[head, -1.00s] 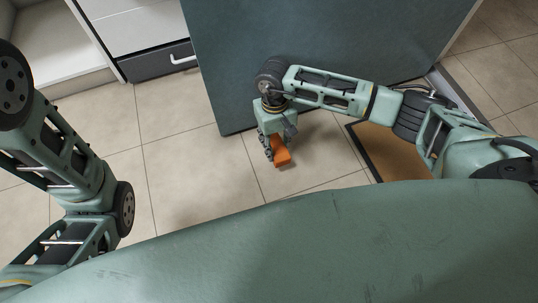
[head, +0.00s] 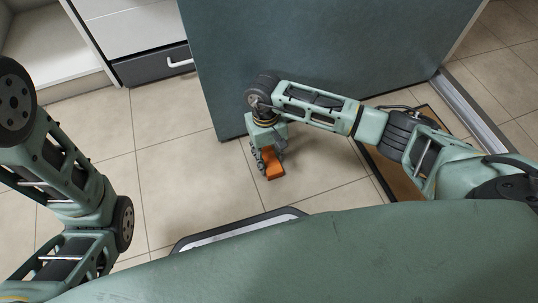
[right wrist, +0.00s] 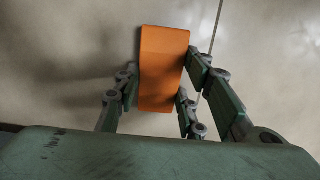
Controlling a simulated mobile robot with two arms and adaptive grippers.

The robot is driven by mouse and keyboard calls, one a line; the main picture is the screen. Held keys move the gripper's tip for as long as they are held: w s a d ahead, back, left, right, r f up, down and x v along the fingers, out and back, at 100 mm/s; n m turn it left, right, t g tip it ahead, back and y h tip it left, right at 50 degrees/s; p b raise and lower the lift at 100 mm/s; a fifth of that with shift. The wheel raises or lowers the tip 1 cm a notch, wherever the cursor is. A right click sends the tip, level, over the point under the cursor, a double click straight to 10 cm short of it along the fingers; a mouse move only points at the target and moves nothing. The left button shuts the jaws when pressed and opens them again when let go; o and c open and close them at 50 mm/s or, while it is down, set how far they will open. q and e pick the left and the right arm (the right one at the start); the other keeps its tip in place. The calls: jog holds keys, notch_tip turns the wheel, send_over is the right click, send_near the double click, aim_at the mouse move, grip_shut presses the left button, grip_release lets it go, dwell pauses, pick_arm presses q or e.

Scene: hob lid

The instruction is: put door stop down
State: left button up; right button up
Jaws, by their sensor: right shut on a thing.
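The orange door stop (head: 274,166) is a small wedge-like block between the fingers of my right gripper (head: 267,166). In the head view it is close above the tiled floor, near the lower left corner of the dark teal door (head: 320,60). In the right wrist view the door stop (right wrist: 163,65) points away from the palm, with finger links (right wrist: 160,95) on both sides. Its shadow falls on the floor beside it; I cannot tell whether it touches the floor. My left arm shows at the left, but its gripper is out of view.
A brown mat with a dark border (head: 385,176) lies to the right under my right arm. A metal threshold strip (head: 472,110) runs at the far right. A white drawer cabinet (head: 130,40) stands at the back left. The floor left of the gripper is clear.

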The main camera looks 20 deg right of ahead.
aim_at(267, 155)
jog(key=o, duration=1.2)
jog(key=r+p, duration=0.3)
jog(key=r, duration=0.1)
jog(key=w+r+p, duration=0.1)
jog(key=r+p, duration=0.1)
jog(key=r, duration=0.2)
jog(key=r+p, duration=0.3)
jog(key=r, duration=0.1)
jog(key=shift+w+p, duration=0.3)
jog(key=shift+w, duration=0.1)
